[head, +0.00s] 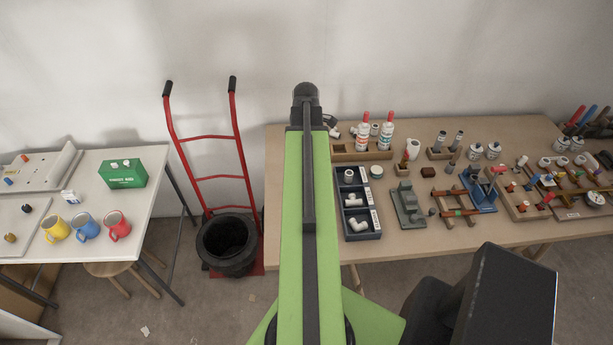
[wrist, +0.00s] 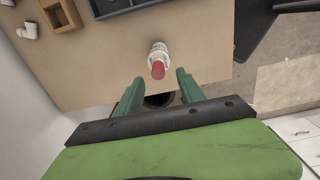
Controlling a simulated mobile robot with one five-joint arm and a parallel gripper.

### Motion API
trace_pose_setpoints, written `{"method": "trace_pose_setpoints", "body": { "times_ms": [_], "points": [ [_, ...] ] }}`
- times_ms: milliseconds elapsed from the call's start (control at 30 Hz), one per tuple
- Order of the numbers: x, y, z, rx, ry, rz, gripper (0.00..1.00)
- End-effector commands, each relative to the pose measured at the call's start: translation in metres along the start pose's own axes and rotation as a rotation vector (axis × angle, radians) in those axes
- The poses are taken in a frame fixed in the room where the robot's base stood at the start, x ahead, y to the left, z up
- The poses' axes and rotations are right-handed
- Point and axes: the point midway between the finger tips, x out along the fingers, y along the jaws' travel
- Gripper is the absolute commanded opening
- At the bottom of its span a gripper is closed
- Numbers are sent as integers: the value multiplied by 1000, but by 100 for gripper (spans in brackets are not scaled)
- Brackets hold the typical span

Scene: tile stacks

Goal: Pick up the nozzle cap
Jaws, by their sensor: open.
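In the wrist view, a red nozzle cap (wrist: 158,69) tops a white bottle (wrist: 158,50) that stands on the brown table (wrist: 110,75). My gripper (wrist: 156,80) is open, with its two green fingers apart and nothing between them. In the picture, the cap appears just above the gap between the fingertips, a little apart from both. I cannot tell the depth between them. In the head view, my arm hides this part of the table, and the gripper itself cannot be made out.
Two more red-tipped bottles stand in a wooden holder (head: 344,153) in the head view. A dark tray (head: 362,234) with white fittings lies to the right of my arm. Several racks and tools fill the right of the table. A red hand truck (head: 208,137) stands left of it.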

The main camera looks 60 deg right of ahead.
Motion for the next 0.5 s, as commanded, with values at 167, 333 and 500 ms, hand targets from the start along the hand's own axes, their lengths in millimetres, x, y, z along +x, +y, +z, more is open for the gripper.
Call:
{"method": "trace_pose_setpoints", "body": {
  "times_ms": [167, 333, 500],
  "points": [
    [10, 0, 1, 0, 0, 0, 46],
    [40, 2, 5, -1, 0, 0, 46],
    [53, 1, 4, -1, 0, 0, 46]
  ]
}}
